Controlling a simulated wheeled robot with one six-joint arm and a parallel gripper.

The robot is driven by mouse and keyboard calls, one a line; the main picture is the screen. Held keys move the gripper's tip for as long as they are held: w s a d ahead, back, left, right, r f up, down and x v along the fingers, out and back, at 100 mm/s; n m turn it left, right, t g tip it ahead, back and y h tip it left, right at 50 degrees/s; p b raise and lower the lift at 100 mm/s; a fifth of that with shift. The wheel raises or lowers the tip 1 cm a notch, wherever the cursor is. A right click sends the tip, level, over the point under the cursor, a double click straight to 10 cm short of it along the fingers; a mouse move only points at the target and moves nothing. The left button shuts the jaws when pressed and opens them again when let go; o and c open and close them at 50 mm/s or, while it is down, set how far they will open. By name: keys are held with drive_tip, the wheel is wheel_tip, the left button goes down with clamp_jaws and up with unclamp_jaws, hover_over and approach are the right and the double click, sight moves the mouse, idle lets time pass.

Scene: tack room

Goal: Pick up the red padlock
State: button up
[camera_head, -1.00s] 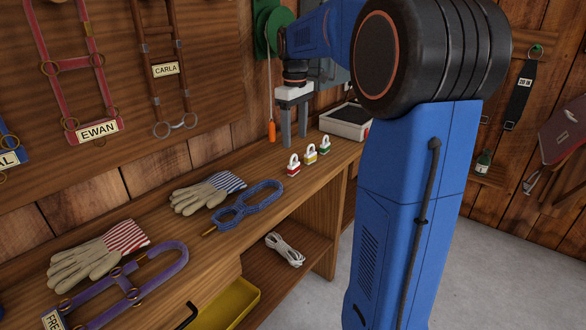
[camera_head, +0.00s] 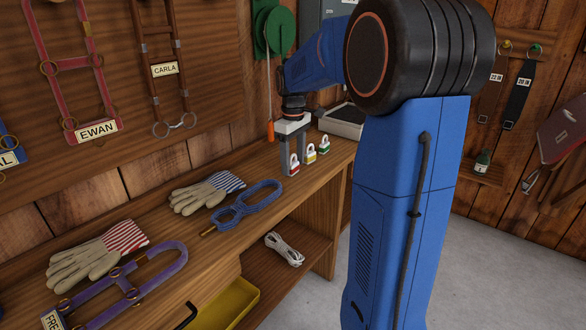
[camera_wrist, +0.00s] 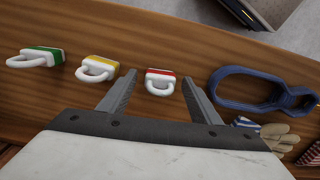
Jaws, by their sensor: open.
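The red padlock (camera_head: 294,170) stands on the wooden bench, a white body with a red band and a white shackle. In the wrist view the red padlock (camera_wrist: 160,74) appears between my two fingertips, with a gap on each side. My gripper (camera_head: 291,155) is open and empty, pointing down close to the red padlock. The wrist view shows both fingers of my gripper (camera_wrist: 160,82) spread apart. I cannot tell how far the tips reach down around the padlock. A yellow padlock (camera_head: 310,155) and a green padlock (camera_head: 324,145) stand in line beyond it.
A blue halter (camera_head: 250,205) and gloves (camera_head: 205,190) lie on the bench on the near side; the halter also shows right of my gripper in the wrist view (camera_wrist: 240,104). A grey tray (camera_head: 342,125) stands behind. An orange-handled tool (camera_head: 270,132) hangs nearby.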

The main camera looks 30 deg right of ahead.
drive_tip(key=c, duration=1.3)
